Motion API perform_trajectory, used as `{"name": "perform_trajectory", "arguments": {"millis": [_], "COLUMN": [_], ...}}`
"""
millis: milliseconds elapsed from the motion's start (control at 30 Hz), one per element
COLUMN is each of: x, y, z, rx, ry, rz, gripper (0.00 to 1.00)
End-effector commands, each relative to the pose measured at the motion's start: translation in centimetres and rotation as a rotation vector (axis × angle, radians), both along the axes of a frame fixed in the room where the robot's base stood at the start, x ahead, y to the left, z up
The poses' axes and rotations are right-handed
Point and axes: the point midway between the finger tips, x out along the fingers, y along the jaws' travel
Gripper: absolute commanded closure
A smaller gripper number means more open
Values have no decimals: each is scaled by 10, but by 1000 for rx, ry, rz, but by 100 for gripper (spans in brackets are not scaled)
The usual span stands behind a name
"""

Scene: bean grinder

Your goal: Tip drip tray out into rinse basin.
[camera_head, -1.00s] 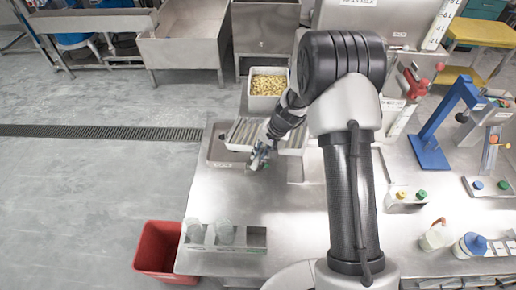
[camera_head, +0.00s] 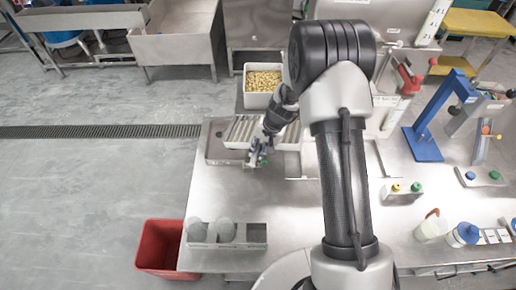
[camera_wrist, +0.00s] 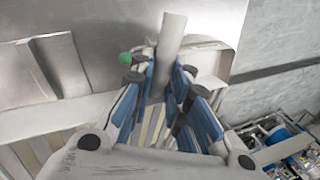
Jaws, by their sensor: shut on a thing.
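A pale slatted tray (camera_head: 292,138), which looks like the drip tray, sits at the table's far left corner. It lies over or in a shallow grey rimmed recess (camera_head: 214,153) that may be the rinse basin. My gripper (camera_head: 258,156) is at the tray's near edge, pointing down. In the wrist view my gripper (camera_wrist: 168,85) is shut on a light grey bar (camera_wrist: 172,32) standing between its blue-sided fingers. The bar looks like the tray's handle, but its join is hidden by the fingers. I cannot tell whether the tray is lifted.
A bin of yellowish pieces (camera_head: 263,80) stands behind the tray. A blue stand (camera_head: 424,144) is to the right. The table's middle left is clear.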

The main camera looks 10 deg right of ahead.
Motion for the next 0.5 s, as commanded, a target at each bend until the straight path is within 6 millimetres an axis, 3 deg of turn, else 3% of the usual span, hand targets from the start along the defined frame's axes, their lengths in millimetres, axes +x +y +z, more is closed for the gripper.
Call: {"name": "perform_trajectory", "arguments": {"millis": [500], "x": [1], "y": [0], "z": [3], "rx": [-42], "ry": [18], "rz": [2], "gripper": [100]}}
